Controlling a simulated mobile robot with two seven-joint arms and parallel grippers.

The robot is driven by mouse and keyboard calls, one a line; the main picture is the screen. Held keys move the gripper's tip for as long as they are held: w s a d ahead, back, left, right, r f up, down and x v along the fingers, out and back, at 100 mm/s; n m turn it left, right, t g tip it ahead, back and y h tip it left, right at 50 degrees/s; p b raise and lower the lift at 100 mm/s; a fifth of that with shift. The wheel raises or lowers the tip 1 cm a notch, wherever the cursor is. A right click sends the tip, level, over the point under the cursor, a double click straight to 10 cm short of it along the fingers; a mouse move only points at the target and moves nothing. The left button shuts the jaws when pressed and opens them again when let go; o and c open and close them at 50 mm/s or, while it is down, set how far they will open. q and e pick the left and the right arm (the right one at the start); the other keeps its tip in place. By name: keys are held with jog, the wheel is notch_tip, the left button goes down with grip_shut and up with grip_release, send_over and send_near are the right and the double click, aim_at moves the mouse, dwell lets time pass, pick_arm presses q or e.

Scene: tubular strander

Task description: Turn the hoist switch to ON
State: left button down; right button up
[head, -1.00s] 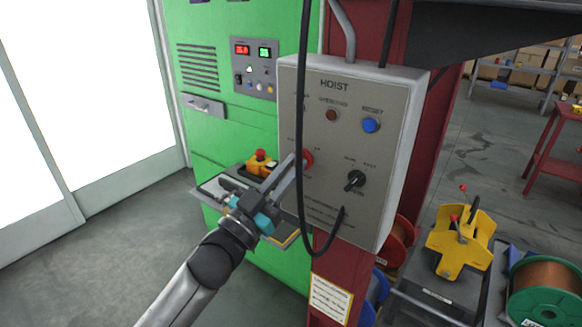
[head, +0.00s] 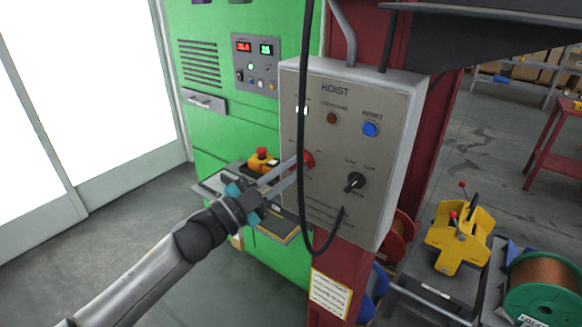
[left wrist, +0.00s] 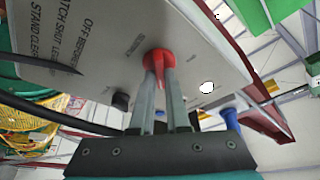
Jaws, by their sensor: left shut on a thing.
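The grey hoist box (head: 392,150), labelled HOIST, is fixed to a red post. Its red switch knob (head: 308,159) is on the left of the front panel, partly hidden by my fingers. My left gripper (head: 298,168) is shut on this knob. In the left wrist view, the fingertips (left wrist: 160,75) hold the handle of the red knob (left wrist: 158,55) from both sides. A white lamp (head: 302,111) above the knob glows, partly behind a black cable; it also shows bright in the left wrist view (left wrist: 207,87). My right gripper is not in view.
A blue button (head: 370,129), a dark red lamp (head: 332,118) and a black selector (head: 355,181) share the panel. The black cable (head: 303,215) hangs close to my fingers. A green cabinet (head: 215,130) with an orange-yellow box (head: 262,162) stands behind.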

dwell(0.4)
pick_arm(q)
jog(key=c, duration=0.9)
grip_release()
jog(key=b+v, duration=0.3)
jog(key=v, duration=1.2)
jog(key=shift+a, duration=0.15)
